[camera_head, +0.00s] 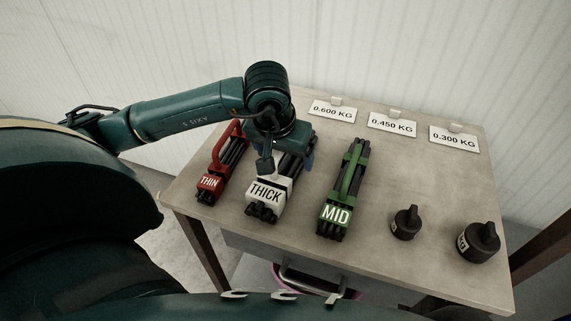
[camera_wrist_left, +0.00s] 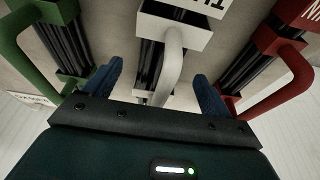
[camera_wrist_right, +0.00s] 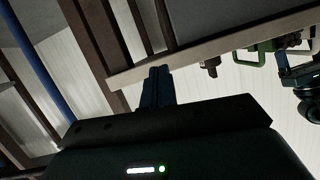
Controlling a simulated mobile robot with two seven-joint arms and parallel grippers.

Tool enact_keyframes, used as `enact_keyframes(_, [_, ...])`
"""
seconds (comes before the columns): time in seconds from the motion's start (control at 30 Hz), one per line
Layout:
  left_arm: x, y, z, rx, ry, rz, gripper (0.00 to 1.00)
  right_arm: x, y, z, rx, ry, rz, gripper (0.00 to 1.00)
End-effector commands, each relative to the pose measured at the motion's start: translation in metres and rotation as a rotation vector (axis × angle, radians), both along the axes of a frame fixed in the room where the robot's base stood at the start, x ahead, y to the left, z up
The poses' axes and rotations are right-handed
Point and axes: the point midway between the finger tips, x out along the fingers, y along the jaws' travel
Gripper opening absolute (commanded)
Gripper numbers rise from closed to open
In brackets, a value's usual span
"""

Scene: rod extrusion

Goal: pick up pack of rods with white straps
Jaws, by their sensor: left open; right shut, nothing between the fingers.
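The pack of rods with white straps (camera_head: 267,194) lies on the table, its white front strap labelled THICK. Its rear part is hidden in the head view by my left gripper (camera_head: 283,160), which is above it. In the left wrist view the white-strapped pack (camera_wrist_left: 172,40) and its white handle run between the two blue fingers of my left gripper (camera_wrist_left: 158,85). These fingers are spread apart, one on each side of the handle, with gaps visible. My right gripper (camera_wrist_right: 157,85) shows in the right wrist view with its blue fingers together and empty, below the table edge.
A red-strapped THIN pack (camera_head: 211,183) lies close on the left and a green-strapped MID pack (camera_head: 340,200) on the right. Two black weights (camera_head: 406,222) (camera_head: 479,242) stand at the right. Weight signs (camera_head: 391,123) line the back of the table (camera_head: 440,185).

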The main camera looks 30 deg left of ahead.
Motion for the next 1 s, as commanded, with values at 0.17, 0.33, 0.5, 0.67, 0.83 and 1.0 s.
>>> enact_keyframes(0.17, [0.0047,0.0014,-0.0166,0.0,0.001,0.001,0.84,0.0001,-0.0007,-0.0012,-0.003,-0.004,0.001,0.0])
enact_keyframes(0.33, [0.0053,0.0017,-0.0171,0.001,-0.001,0.001,0.84,0.0001,-0.001,-0.0012,-0.005,-0.005,0.002,0.0])
enact_keyframes(0.5, [0.0053,0.0017,-0.0168,0.001,-0.001,0.001,0.75,-0.0001,-0.0012,-0.0016,-0.006,-0.004,0.002,0.0])
enact_keyframes(0.67, [0.0052,0.0018,-0.0167,0.001,-0.001,0.001,0.62,-0.0002,-0.0013,-0.0021,-0.006,-0.003,0.001,0.0])
enact_keyframes(0.83, [0.0052,0.0017,-0.0166,0.001,-0.001,0.001,0.48,-0.0005,-0.0013,-0.0028,-0.006,0.0,0.001,0.0])
enact_keyframes(1.0, [0.0052,0.0017,-0.0166,0.001,-0.001,0.001,0.34,-0.0006,-0.0012,-0.0032,-0.007,0.001,0.001,0.0])
